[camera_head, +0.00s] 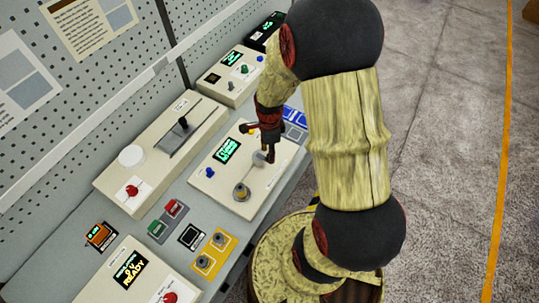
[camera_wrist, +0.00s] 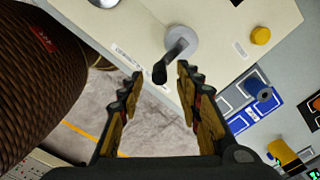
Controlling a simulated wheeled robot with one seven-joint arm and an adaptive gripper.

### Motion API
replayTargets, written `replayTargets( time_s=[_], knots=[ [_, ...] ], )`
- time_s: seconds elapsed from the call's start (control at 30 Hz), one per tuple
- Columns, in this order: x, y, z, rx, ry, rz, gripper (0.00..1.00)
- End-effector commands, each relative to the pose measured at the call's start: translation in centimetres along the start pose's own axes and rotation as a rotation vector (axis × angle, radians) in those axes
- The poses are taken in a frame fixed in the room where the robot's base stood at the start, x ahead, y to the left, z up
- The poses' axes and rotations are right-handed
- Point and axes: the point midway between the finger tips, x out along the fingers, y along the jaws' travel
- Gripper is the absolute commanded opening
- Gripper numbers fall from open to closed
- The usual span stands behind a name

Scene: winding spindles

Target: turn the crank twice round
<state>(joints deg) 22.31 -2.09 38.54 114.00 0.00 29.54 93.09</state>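The crank is a pale grey disc with a dark arm and black handle, and it shows clearly in the wrist view (camera_wrist: 180,45). It sits on a cream control box (camera_wrist: 225,20). In the head view the crank's grey disc (camera_head: 260,157) is partly hidden by my gripper (camera_head: 259,142). In the wrist view my gripper (camera_wrist: 160,72) is open, with one dark and yellow finger on each side. The black handle end lies in the gap between the fingertips, nearer the right one. No clear contact shows.
The box also bears a green display (camera_head: 227,149), a blue button (camera_head: 209,172) and a round knob (camera_head: 241,192). A slider box (camera_head: 160,150) stands to the left. Blue panels (camera_head: 294,117) lie close behind my gripper. Open floor (camera_head: 450,130) is on the right.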

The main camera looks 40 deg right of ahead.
Motion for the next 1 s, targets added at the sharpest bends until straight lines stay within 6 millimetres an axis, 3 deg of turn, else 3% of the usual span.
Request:
replayTargets(
  time_s=[0.2,0.43,1.0],
  knots=[
    [-4.7,-0.1,0.0,0.0,0.0,-0.004,0.35],
    [-8.0,-0.1,0.0,0.0,0.0,-0.002,0.35],
    [-8.9,0.0,0.0,0.0,0.0,0.001,0.35]
  ],
)
